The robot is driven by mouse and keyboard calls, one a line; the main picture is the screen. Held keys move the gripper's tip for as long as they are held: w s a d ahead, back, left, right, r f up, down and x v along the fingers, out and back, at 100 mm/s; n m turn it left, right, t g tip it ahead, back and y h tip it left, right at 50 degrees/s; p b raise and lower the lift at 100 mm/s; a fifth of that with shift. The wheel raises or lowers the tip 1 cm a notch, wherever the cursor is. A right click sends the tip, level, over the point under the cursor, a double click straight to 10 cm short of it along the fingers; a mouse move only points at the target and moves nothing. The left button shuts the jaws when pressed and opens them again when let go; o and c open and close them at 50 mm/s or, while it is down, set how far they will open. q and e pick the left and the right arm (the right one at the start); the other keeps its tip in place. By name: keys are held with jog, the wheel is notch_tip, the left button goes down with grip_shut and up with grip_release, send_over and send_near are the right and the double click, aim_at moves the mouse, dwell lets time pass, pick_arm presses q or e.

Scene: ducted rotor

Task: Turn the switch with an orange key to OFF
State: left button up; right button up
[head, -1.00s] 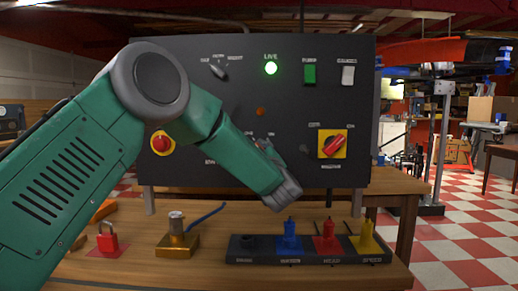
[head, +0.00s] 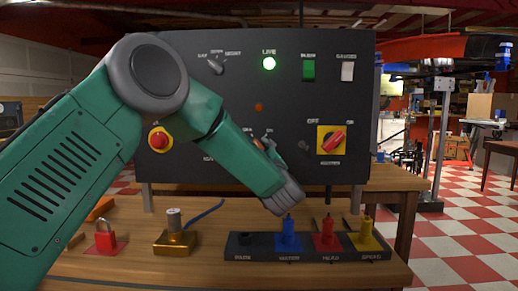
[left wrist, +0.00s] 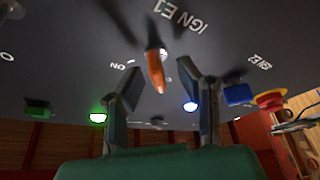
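An orange key (left wrist: 156,72) stands out from a switch on the dark panel in the left wrist view, beside the label IGN E1. An ON mark lies to its left there. My left gripper (left wrist: 160,78) is open, with one finger on each side of the key and a gap to both. In the head view my left arm crosses the panel (head: 330,60). My right gripper is not in view.
The panel also bears a lit green lamp (head: 269,64), a red-and-yellow rotary switch (head: 332,140) and a red button (head: 159,140). Below, the bench holds a red padlock (head: 106,240), a brass block (head: 176,242) and a black rack (head: 240,254) with coloured plugs.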

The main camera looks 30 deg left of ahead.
pick_arm(q)
jog(key=v, duration=1)
jog(key=shift+f, duration=0.15)
jog(key=shift+f, duration=0.1)
